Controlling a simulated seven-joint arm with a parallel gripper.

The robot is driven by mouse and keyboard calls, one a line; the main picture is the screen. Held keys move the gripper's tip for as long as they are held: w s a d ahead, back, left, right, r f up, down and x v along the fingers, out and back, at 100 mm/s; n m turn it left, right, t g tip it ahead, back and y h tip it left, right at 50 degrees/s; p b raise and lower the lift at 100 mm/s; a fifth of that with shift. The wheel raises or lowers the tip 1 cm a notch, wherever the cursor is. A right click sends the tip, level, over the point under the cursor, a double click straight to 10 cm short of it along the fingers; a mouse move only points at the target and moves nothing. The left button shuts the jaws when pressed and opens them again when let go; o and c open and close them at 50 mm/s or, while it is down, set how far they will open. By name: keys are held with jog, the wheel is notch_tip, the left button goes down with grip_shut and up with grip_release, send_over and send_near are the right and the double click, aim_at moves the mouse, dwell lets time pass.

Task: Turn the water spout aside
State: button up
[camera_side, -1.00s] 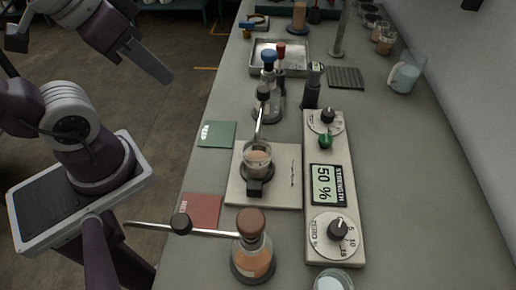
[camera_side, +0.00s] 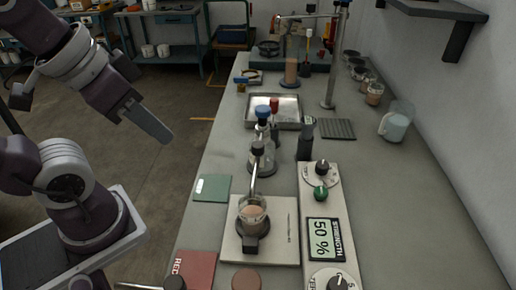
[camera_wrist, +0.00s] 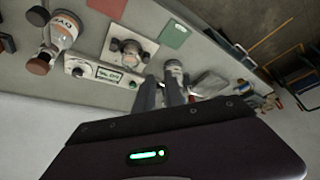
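The metal spout tube (camera_side: 254,182) runs from a black knob (camera_side: 257,149) on the flask (camera_side: 264,163) to above a glass cup (camera_side: 252,213) with brown contents. The cup sits on a pale board (camera_side: 283,230). Which tube carries water is not marked; a second tube (camera_side: 135,286) with a black knob (camera_side: 175,284) is cut off at the bottom edge. My gripper (camera_side: 157,128) hangs left of the bench, apart from the spout. In the wrist view, my gripper's two grey fingers (camera_wrist: 162,88) show a narrow gap with nothing between them.
A green card (camera_side: 211,188) and a red card (camera_side: 190,270) lie left. A metal tray (camera_side: 260,116) and a tall stand (camera_side: 331,75) stand behind.

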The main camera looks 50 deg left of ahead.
jog(key=o, duration=0.6)
jog(key=w+r+m+g, duration=0.1)
jog(key=w+g, duration=0.1)
jog(key=w, duration=0.4)
jog(key=shift+d+r, duration=0.25)
jog(key=shift+d, duration=0.1)
jog(key=m+g, duration=0.2)
jog(key=g, duration=0.2)
send_over(258, 144)
notch_tip(258, 144, down, 6)
jog(key=shift+r, duration=0.25)
notch_tip(258, 144, down, 6)
jog(key=shift+r, duration=0.15)
jog(key=shift+f, duration=0.55)
grip_shut()
jog(key=shift+r, duration=0.1)
